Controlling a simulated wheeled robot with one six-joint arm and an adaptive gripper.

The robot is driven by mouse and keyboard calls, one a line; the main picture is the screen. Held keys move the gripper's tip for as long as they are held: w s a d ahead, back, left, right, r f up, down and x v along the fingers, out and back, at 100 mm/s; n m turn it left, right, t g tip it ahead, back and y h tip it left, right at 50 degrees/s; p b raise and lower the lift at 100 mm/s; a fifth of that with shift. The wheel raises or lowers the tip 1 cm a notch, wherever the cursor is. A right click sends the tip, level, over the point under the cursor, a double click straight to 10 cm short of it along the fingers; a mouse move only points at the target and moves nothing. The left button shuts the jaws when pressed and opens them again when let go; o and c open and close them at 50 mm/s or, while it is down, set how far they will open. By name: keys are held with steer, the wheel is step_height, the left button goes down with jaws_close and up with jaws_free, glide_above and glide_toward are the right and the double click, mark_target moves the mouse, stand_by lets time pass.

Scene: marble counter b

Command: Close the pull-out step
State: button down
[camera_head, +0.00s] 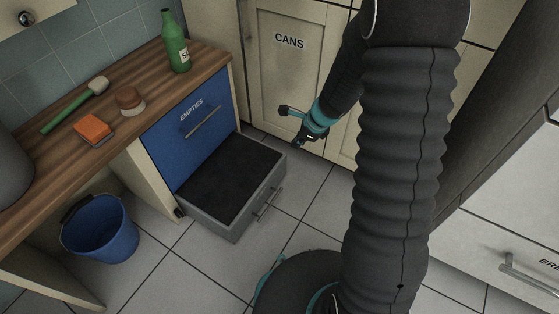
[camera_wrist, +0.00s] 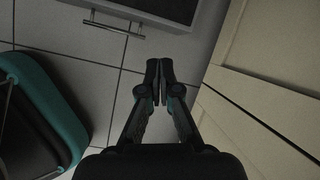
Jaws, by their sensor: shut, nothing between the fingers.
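The pull-out step (camera_head: 230,175) is a low grey box with a black top, standing out on the floor below the blue "EMPTIES" front (camera_head: 180,120). Its front face has a bar handle (camera_head: 268,203). In the wrist view the step (camera_wrist: 150,8) shows at the top edge, with its handle (camera_wrist: 113,28) to the left of centre. My gripper (camera_head: 300,142) hangs above the floor to the right of the step, apart from it. In the wrist view my gripper (camera_wrist: 159,65) has its fingertips together with nothing between them.
A blue bucket (camera_head: 100,230) stands on the floor at left. The wooden counter (camera_head: 150,75) holds a green bottle (camera_head: 176,42), an orange sponge (camera_head: 93,130) and brushes. A "CANS" cupboard door (camera_head: 285,75) is behind my arm. Tiled floor (camera_head: 225,262) is clear before the step.

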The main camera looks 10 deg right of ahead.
mark_target(278, 167)
steer(key=w+a+f+m+b, duration=0.1)
steer(key=f, duration=0.5)
steer(key=w+a+f+m+b, duration=0.1)
steer(key=w+f, duration=0.1)
steer(key=f, duration=0.4)
steer(key=w+a+f+m+b, duration=0.1)
steer(key=w+a+f+m, duration=0.1)
steer(key=f, duration=0.4)
steer(key=shift+w+b, duration=0.1)
steer(key=shift+b, duration=0.3)
steer(key=shift+w+a, duration=0.25)
steer(key=shift+a, duration=0.1)
